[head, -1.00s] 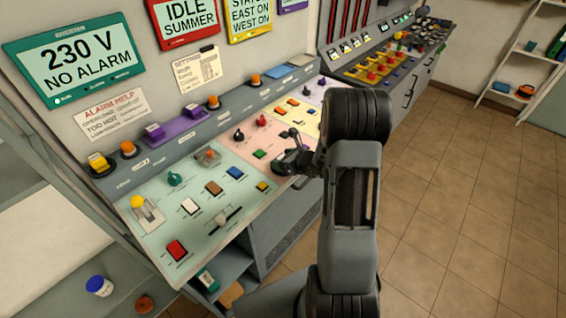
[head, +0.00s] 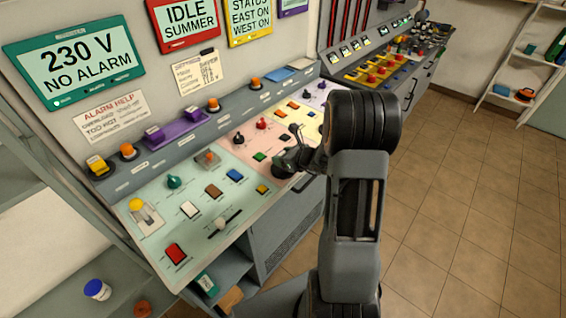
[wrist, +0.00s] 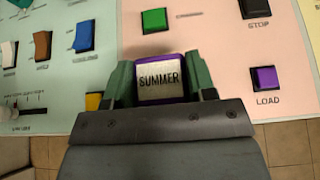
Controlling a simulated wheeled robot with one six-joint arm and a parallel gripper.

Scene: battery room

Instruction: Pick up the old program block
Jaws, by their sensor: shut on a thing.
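A purple block with a white label reading SUMMER (wrist: 160,79) sits between the two green fingers of my gripper (wrist: 162,84) in the wrist view. The fingers are shut on its left and right sides. Its lower part is hidden by my gripper's body. It is in front of the pink panel section, and I cannot tell how far above the surface it is. In the head view my gripper (head: 296,150) is over the pink section, partly hidden by my arm, and the block cannot be made out there.
The sloping panel has a green button (wrist: 154,20), a purple LOAD button (wrist: 264,78) and a black STOP switch (wrist: 256,8) near the gripper. A purple block (head: 154,134) and a purple holder (head: 183,126) are on the upper ledge. Tiled floor (head: 460,190) is clear at right.

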